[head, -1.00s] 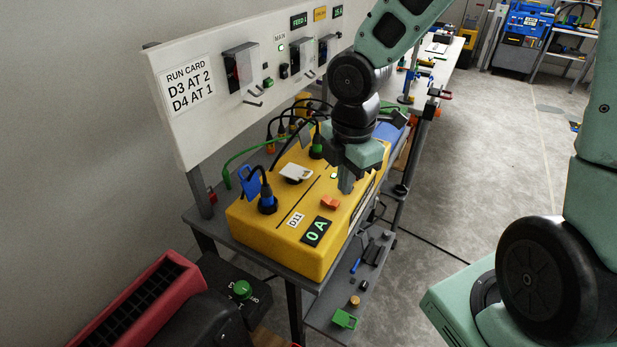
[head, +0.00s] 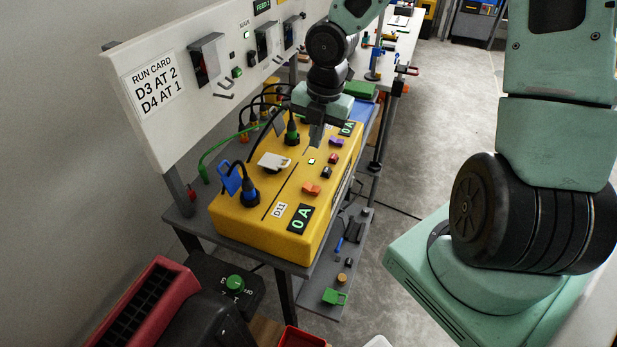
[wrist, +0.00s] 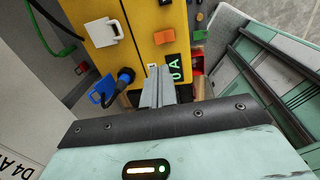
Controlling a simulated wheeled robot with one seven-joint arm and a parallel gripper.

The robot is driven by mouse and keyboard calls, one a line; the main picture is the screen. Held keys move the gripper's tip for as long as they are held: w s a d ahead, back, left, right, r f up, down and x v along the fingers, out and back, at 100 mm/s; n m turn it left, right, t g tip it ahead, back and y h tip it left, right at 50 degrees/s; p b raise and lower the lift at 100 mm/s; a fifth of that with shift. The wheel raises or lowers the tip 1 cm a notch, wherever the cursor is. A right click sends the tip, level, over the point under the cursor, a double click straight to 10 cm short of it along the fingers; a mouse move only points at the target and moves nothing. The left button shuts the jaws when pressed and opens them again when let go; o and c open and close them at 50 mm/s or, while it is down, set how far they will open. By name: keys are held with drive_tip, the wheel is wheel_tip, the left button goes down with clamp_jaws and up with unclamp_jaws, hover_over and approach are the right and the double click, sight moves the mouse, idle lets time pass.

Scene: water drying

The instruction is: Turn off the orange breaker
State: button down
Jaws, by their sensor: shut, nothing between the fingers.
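The orange breaker (head: 311,189) is a small rocker on top of the yellow power box (head: 235,217), close to a "0 A" display (head: 300,218) and a "D11" label (head: 279,210). It also shows in the wrist view (wrist: 164,37), beyond my fingertips. I cannot tell which way its rocker is tilted. My gripper (head: 316,138) is shut and empty, pointing down over the box, farther along it than the orange breaker and apart from it. In the wrist view its fingers (wrist: 157,84) are together.
Black (head: 327,172) and purple (head: 336,142) switches sit behind the orange one. A blue-capped plug (head: 249,195) and a white flap cover (head: 274,162) stand on the box's left. Cables run behind them. A panel (head: 148,125) with a run card rises at left.

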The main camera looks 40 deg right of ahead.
sight(308, 186)
drive_tip(key=f+b, duration=0.1)
drive_tip(key=f, duration=0.3)
drive_tip(key=w+f+b, duration=0.1)
drive_tip(key=f+b, duration=0.1)
drive_tip(key=f, duration=0.3)
drive_tip(key=a+f+b, duration=0.1)
drive_tip(key=f, duration=0.3)
drive_tip(key=shift+w+f, duration=0.2)
